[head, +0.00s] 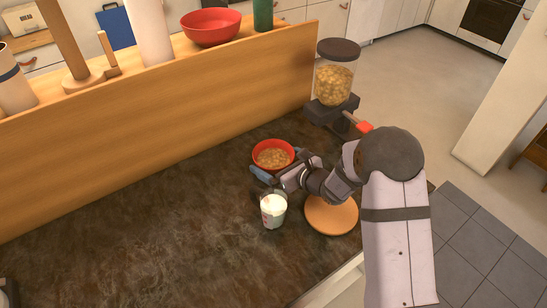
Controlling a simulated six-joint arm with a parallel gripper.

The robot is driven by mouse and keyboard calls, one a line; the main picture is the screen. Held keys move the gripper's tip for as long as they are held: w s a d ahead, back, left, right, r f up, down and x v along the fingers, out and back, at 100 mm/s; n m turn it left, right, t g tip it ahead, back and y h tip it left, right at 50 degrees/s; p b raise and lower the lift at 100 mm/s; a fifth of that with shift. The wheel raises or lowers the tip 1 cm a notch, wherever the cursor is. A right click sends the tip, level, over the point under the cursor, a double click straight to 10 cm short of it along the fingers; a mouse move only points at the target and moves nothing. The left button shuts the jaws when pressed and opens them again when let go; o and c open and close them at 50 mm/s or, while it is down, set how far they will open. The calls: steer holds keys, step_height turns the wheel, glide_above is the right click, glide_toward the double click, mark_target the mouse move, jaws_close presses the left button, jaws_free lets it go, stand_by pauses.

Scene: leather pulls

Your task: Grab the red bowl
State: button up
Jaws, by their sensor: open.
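A small red bowl (273,144) with cereal in it stands on the dark countertop, in the middle of the head view. A larger, empty red bowl (211,32) sits up on the wooden ledge behind the counter. My gripper (276,170) is open, low over the counter at the near side of the small bowl. One grey-blue finger shows at the bowl's front left. The other finger is hard to make out, and I cannot tell whether the gripper touches the bowl.
A glass of milk (273,212) stands close below my gripper. A round orange-brown board (332,216) lies under my arm. A cereal dispenser (335,83) stands at the counter's back right. The wooden ledge (160,125) walls off the back.

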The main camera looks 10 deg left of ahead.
mark_target(273, 164)
steer(key=shift+w+a+f, duration=0.2)
steer(key=shift+w+a, duration=0.15)
steer(key=shift+a, duration=0.05)
steer(key=shift+c, duration=0.3)
steer(key=shift+r, duration=0.1)
steer(key=c, duration=1.2)
step_height(273, 164, up, 10)
steer(key=b, duration=0.2)
